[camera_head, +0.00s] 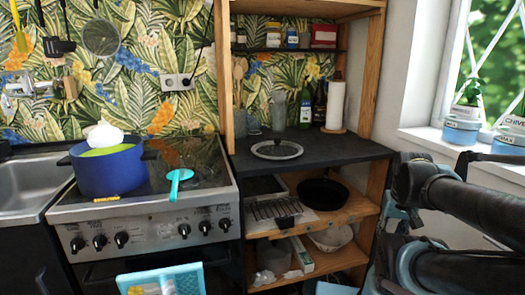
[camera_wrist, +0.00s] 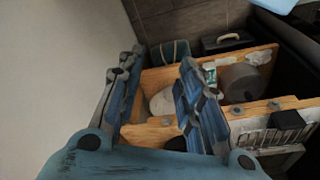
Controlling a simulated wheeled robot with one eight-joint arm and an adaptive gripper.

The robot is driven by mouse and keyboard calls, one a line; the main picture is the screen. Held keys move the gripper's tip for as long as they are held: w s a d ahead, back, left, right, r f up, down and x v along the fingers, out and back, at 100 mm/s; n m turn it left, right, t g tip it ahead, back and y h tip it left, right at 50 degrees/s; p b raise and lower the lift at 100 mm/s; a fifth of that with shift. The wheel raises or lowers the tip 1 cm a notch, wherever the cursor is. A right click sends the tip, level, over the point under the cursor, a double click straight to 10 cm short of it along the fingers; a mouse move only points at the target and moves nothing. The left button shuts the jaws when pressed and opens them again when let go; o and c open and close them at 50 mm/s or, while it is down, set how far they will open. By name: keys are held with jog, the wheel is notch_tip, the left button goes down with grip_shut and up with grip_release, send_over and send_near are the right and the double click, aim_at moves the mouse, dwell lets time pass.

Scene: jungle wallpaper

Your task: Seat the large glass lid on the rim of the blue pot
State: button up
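The blue pot (camera_head: 108,172) stands on the left of the stove in the head view. Its top is uncovered, with something green inside and a white lump or puff above it. The large glass lid (camera_head: 277,150) lies flat on the dark counter right of the stove, with a pale rim. A tall grey upright shape rises just behind it; I cannot tell whether it belongs to the lid. My gripper (camera_wrist: 162,60) is open and empty in the wrist view, its fingers spread above a wooden shelf. Neither pot nor lid is recognisable there. My arm is right of the counter, apart from both.
A teal utensil (camera_head: 180,177) lies on the stove (camera_head: 150,205). Dark bottles (camera_head: 319,103) and a paper towel roll (camera_head: 335,104) stand behind the lid. Wooden posts (camera_head: 371,80) flank the counter (camera_head: 340,150). A black pan (camera_head: 322,193) sits on the shelf below.

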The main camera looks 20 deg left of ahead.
jog(key=shift+w+d, duration=0.2)
jog(key=shift+d, duration=0.05)
jog(key=shift+o, duration=1.6)
jog(key=shift+s+r, duration=0.25)
jog(key=shift+r, duration=0.05)
jog(key=w+a+r+n, duration=0.5)
jog(key=w+r, duration=0.3)
jog(key=r, duration=0.4)
notch_tip(320, 180, up, 25)
jog(key=n+g+y, duration=0.2)
jog(key=n, duration=1.2)
send_over(278, 138)
jog(key=w+d, duration=0.1)
jog(key=d, duration=0.1)
jog(key=f, duration=0.5)
jog(key=a+f, duration=0.1)
jog(key=f, duration=0.5)
jog(key=a+f, duration=0.1)
jog(key=f, duration=0.5)
jog(key=shift+s, duration=0.2)
